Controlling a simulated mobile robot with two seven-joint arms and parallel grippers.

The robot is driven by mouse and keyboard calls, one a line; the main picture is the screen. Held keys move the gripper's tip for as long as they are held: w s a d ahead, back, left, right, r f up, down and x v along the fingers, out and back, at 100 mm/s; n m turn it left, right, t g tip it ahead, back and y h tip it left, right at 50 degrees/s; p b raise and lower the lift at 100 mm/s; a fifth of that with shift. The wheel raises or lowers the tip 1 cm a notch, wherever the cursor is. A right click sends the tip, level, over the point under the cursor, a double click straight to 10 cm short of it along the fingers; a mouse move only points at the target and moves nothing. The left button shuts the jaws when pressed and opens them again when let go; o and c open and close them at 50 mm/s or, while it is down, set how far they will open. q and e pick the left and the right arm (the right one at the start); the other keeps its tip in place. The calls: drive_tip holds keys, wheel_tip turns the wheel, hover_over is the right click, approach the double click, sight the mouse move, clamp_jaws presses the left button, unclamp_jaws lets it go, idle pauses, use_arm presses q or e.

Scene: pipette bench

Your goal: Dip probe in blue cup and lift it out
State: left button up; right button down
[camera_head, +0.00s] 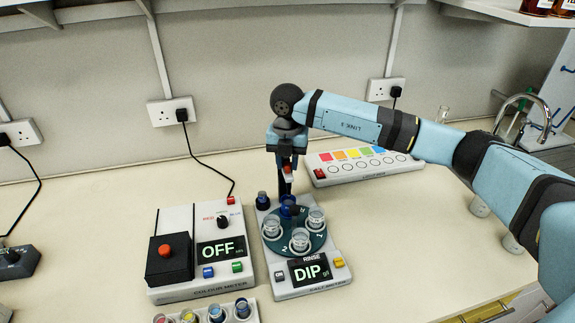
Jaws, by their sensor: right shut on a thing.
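My right gripper (287,172) comes down from the blue arm over the back of a round dark green turntable. It is shut on the probe, of which a dark, narrow part (285,188) shows below the jaws. The probe points down at the blue cup (289,206), which stands at the back of the turntable. The probe's lower end meets the cup in the picture; I cannot tell whether its tip is inside or just above. Clear cups (299,240) stand on the turntable's front and sides. The instrument's display (310,270) reads DIP. My left gripper is out of view.
A small dark blue-capped container (263,200) stands left of the blue cup. The colour meter (203,245), reading OFF, is at left. A rack of small coloured vials (216,312) is at the front. A white box with coloured squares (363,165) lies behind right.

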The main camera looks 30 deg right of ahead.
drive_tip(key=shift+w+r, duration=0.1)
drive_tip(key=shift+r, duration=0.1)
drive_tip(key=c, duration=0.9)
unclamp_jaws()
drive_tip(key=shift+o, duration=0.2)
drive_tip(key=shift+r, duration=0.1)
wheel_tip(320, 180, up, 14)
drive_tip(key=b, duration=0.1)
drive_tip(key=shift+b, duration=0.4)
drive_tip(key=shift+f, duration=0.2)
